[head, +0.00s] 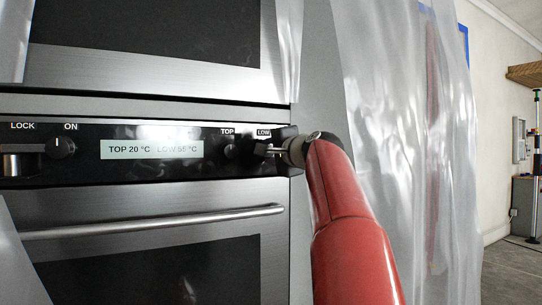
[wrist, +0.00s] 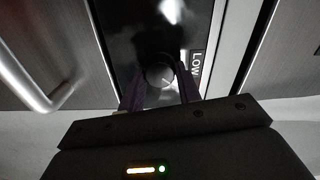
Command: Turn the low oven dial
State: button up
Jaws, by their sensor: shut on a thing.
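The low dial is a dark round knob under the LOW label on the oven's black control panel (head: 85,165). In the wrist view the low dial (wrist: 159,74) sits between the two fingers of my gripper (wrist: 160,80), which is shut on it. In the head view my gripper (head: 272,152) reaches the panel's right end and largely hides the low dial. The top dial (head: 232,151) is just left of it, partly covered. The display (head: 152,149) reads TOP 20 °C and LOW 55 °C.
A lock lever (head: 22,160) and an ON knob (head: 62,147) are at the panel's left. A long oven handle (head: 150,222) runs below the panel. Clear plastic sheeting (head: 385,120) hangs to the right of my arm. Open floor shows at the far right.

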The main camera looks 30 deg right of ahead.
jog(key=n+b, duration=0.2)
jog(key=n, duration=0.6)
dwell(0.5)
jog(key=o, duration=1)
jog(key=shift+c, duration=0.2)
jog(key=s+b, duration=0.2)
jog(key=s, duration=0.5)
jog(key=shift+s+d, duration=0.15)
jog(key=shift+s, duration=0.25)
